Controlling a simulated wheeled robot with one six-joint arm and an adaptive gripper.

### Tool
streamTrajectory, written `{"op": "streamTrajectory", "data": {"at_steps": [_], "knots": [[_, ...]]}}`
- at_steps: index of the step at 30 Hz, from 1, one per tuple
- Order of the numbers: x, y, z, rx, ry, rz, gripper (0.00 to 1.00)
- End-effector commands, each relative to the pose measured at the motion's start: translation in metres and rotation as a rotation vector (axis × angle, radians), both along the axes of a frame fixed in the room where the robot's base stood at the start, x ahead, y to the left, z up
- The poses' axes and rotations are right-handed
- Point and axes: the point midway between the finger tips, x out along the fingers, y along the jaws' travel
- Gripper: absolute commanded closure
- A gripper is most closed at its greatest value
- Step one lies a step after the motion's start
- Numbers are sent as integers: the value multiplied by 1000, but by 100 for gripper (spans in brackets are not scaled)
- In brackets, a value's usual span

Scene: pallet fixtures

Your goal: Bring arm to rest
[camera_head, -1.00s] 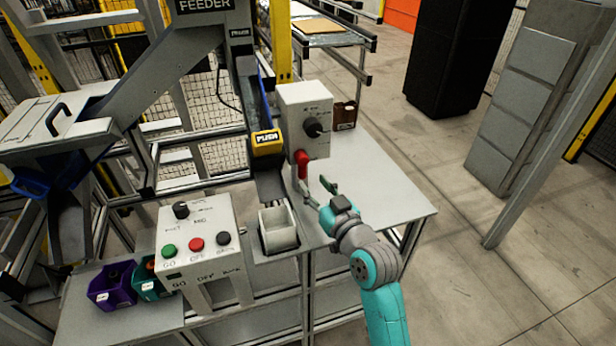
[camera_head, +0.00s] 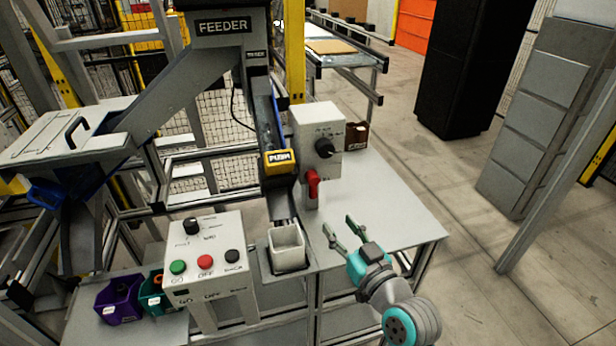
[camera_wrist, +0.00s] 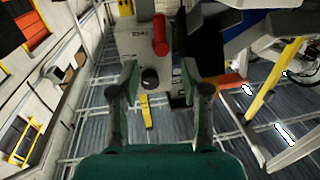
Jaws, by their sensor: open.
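My gripper (camera_head: 341,236) is open and empty above the grey table, in front of and to the right of the white control box (camera_head: 318,135) with the black knob and red handle (camera_head: 312,184). A gap shows between my gripper and the red handle in the head view. In the wrist view my gripper (camera_wrist: 160,78) shows both fingers spread apart with nothing held between them. The red handle (camera_wrist: 160,36) and a black knob (camera_wrist: 150,78) show beyond the fingers there.
A white bin (camera_head: 287,251) stands on the table under the chute with the yellow PUSH block (camera_head: 278,161). A button panel (camera_head: 208,262), a purple bin (camera_head: 120,300) and a teal bin (camera_head: 155,292) are at lower left. The table's right part (camera_head: 400,215) is bare.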

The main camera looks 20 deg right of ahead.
Motion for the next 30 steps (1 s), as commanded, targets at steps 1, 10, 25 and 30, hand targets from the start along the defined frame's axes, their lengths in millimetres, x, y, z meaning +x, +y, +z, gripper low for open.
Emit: {"op": "streamTrajectory", "data": {"at_steps": [1, 10, 25, 30], "knots": [[0, 0, 0, 0, 0, 0, 53], [-37, 2, -46, 25, 50, -43, 53], [-182, 6, -141, 40, 166, -160, 53], [-236, 8, -156, 28, 200, -180, 53]]}}
